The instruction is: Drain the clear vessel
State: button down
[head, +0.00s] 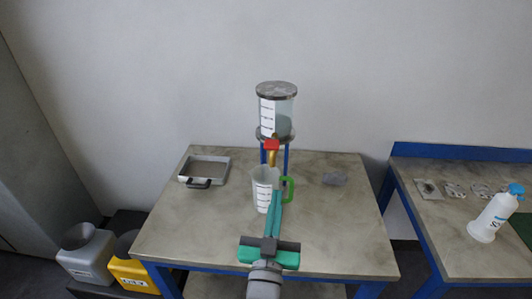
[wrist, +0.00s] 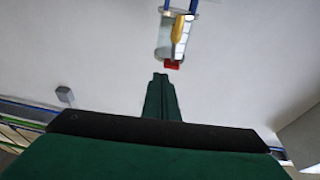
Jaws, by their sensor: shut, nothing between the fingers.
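The clear vessel (head: 284,112) stands on a blue frame at the back of the table, with a dark lid, a white scale and greyish contents in its lower part. A red valve handle (head: 271,144) and a brass outlet (head: 272,158) sit at its base. The red handle also shows in the wrist view (wrist: 173,64), beyond the fingertips. A white jug (head: 263,190) with a green handle (head: 289,188) stands below the outlet. My gripper (head: 277,193) is shut and empty, its teal fingers overlapping the jug's right side in the head view. In the wrist view its fingertips (wrist: 160,76) are together.
A white bottle (head: 490,218) stands on the right-hand bench. White and yellow containers (head: 130,275) stand low at the left.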

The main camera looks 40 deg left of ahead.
aim_at(272, 145)
jog(key=a+r+y, duration=0.1)
jog(key=a+r, duration=0.3)
jog(key=r, duration=0.3)
jog(key=shift+s+a+r+n+y, duration=0.15)
jog(key=shift+a+n+y, duration=0.1)
jog(key=shift+n+y, duration=0.15)
jog(key=x, duration=1)
jog(key=shift+f, duration=2.1)
